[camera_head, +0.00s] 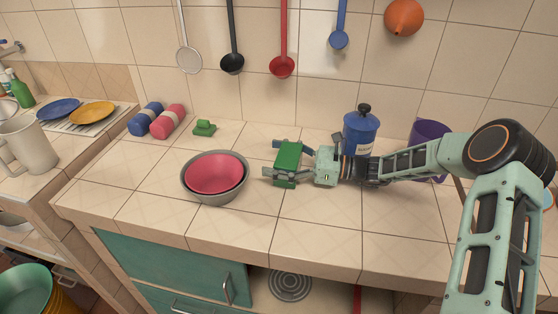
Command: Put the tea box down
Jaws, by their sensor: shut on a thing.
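The tea box looks to be the small green box (288,158) near the middle of the tiled counter. My gripper (287,163) reaches in from the right and is shut on the green box, with one finger on its far side and one on its near side. The box is upright, with its lower end close to the counter tiles. I cannot tell whether it touches them.
Nested pink and grey bowls (215,176) stand just left of my gripper. A blue lidded canister (361,131) and a purple container (429,138) stand behind my arm. A small green object (204,128) and rolled towels (157,120) lie at the back left. The front counter tiles are clear.

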